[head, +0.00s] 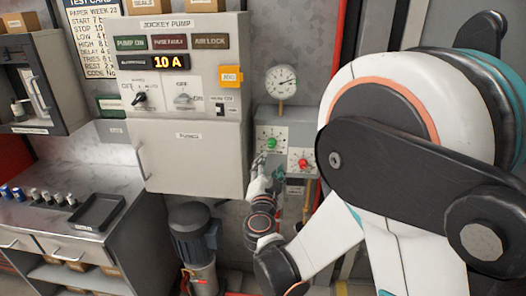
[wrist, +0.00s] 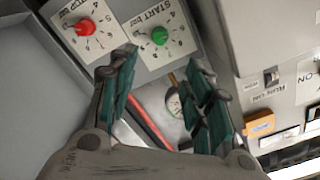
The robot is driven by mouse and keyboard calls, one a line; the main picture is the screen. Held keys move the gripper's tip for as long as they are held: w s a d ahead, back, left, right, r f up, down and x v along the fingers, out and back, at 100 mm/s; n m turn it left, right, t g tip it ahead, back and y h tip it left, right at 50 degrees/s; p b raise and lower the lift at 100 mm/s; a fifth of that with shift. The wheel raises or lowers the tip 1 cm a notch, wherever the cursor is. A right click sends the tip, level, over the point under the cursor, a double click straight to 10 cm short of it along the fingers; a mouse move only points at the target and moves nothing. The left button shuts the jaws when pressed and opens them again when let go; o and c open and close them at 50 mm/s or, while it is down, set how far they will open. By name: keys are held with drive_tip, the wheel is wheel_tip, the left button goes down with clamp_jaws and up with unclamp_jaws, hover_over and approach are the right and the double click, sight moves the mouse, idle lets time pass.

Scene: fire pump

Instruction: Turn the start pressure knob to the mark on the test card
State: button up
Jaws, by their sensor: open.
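The green start pressure knob (head: 271,143) is on a grey switch box under the round gauge. In the wrist view the green knob (wrist: 159,36) sits on a white numbered dial marked START bar; its pointer setting is too small to read. My gripper (wrist: 160,64) is open and empty, its fingers apart below the start dial in that view, not closed around the knob. In the head view my gripper (head: 265,164) is just below the start knob. The test card (head: 90,42) hangs at top left; its start line seems to read 7.
A red stop knob (head: 303,162) is beside the start knob, with its own dial in the wrist view (wrist: 84,27). The pressure gauge (head: 281,84) is above. The jockey pump cabinet (head: 190,157) stands close on the left. A pump motor (head: 194,232) is below.

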sight(271, 146)
drive_tip(key=w+b, duration=0.1)
drive_tip(key=w, duration=0.3)
drive_tip(key=w+b, duration=0.1)
drive_tip(key=w, duration=0.8)
drive_tip(key=shift+w+f+b, duration=0.25)
drive_tip(key=shift+f+b, duration=0.05)
drive_tip(key=shift+b, duration=0.1)
clamp_jaws()
